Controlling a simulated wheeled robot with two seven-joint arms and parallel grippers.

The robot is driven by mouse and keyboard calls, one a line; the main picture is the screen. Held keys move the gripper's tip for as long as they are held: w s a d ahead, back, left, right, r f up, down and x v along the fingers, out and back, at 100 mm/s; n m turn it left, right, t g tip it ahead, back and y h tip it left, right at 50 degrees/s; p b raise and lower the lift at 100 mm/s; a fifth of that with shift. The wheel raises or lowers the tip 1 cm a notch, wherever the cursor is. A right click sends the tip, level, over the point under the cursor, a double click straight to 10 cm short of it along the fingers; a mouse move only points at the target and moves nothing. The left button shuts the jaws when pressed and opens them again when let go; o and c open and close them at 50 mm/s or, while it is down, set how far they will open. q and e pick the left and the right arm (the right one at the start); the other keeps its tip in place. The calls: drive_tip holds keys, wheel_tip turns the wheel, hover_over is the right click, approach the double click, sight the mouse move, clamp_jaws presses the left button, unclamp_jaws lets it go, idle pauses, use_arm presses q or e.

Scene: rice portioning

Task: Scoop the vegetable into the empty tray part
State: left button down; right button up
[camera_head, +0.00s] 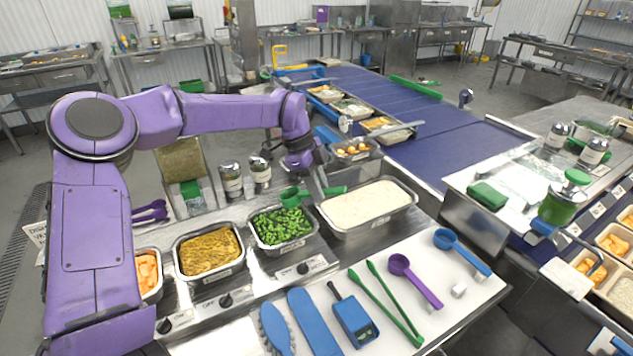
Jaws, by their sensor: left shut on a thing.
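The chopped green vegetable (281,224) fills a metal pan (287,247) in the counter's row of pans. My left gripper (322,186) reaches in from the left and is shut on a green scoop (293,197). The scoop's bowl is just above the back edge of the vegetable pan, and its handle sticks out to the right of the fingers. I cannot tell what is in the bowl. The nearest tray (355,149) on the conveyor holds yellow-orange pieces; whether it has an empty part is too small to tell. My right gripper is not in view.
A pan of white rice (366,204) is right of the vegetable, and a pan of yellow-brown food (208,251) is left. Blue, green and purple utensils lie on the front board (462,312). More filled trays (351,108) stand farther along the blue conveyor (437,137).

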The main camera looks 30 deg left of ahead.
sight(317, 230)
use_arm(q)
drive_tip(key=shift+a+n, duration=0.1)
drive_tip(key=shift+n, duration=0.2)
drive_tip(key=shift+w+f, duration=0.1)
drive_tip(key=shift+f, duration=0.2)
wheel_tip(317, 230, down, 11)
drive_tip(key=b, duration=0.7)
drive_tip(key=shift+s+a+r+p, duration=0.1)
drive_tip(key=shift+s+a+p, duration=0.3)
drive_tip(key=shift+a, duration=0.7)
drive_tip(key=shift+s+a+r+p, duration=0.1)
drive_tip(key=shift+s+a+p, duration=0.3)
drive_tip(key=shift+a, duration=0.75)
drive_tip(key=shift+s+a+r+p, duration=0.1)
drive_tip(key=shift+s+a+p, duration=0.15)
drive_tip(key=shift+a+p, duration=0.6)
drive_tip(key=shift+a+r, duration=0.1)
drive_tip(key=shift+a, duration=0.1)
